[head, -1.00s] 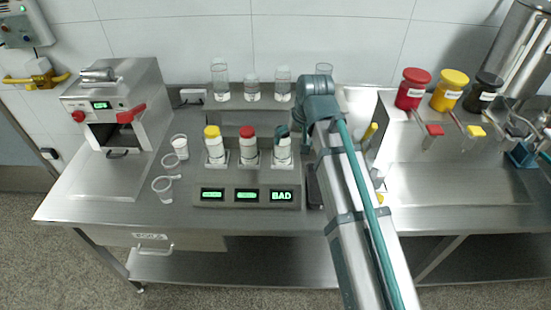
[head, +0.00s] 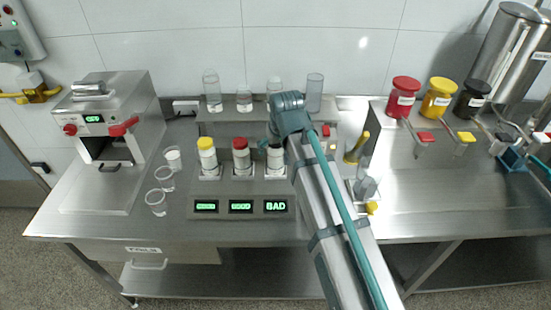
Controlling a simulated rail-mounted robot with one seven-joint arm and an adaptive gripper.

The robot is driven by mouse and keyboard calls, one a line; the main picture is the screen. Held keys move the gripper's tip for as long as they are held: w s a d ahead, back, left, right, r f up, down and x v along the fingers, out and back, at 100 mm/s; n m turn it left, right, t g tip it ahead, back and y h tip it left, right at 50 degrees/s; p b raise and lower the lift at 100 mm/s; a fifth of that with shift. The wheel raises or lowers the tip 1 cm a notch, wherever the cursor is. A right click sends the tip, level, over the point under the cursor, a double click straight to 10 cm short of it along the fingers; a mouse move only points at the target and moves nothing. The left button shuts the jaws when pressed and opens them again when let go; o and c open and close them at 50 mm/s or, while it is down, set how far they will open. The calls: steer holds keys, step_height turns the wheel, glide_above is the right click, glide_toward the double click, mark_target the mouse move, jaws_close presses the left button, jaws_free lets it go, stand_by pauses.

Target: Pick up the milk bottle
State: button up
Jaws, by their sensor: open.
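Three small white-bodied bottles stand upright in a row on a metal stand: one with a yellow cap (head: 207,157), one with a red cap (head: 241,157) and one with a dark cap (head: 275,161). Their contents cannot be told apart, so I cannot say which is the milk bottle. The display (head: 276,206) below the dark-capped bottle reads BAD. My arm's teal joint is just right of and above that bottle. My gripper cannot be made out; my arm hides the area behind it.
Clear glass vessels (head: 211,93) stand on the back shelf. Several small cups (head: 155,202) are left of the stand. A metal machine (head: 105,130) is at the left. Red (head: 404,95), yellow (head: 440,97) and black (head: 472,98) capped containers stand at the right. The front right bench is clear.

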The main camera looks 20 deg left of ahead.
steer(key=shift+p+x, duration=0.7)
steer(key=shift+x, duration=1.5)
steer(key=shift+s+d, duration=0.1)
steer(key=shift+d, duration=0.05)
steer(key=c, duration=1.6)
steer(key=shift+o, duration=0.2)
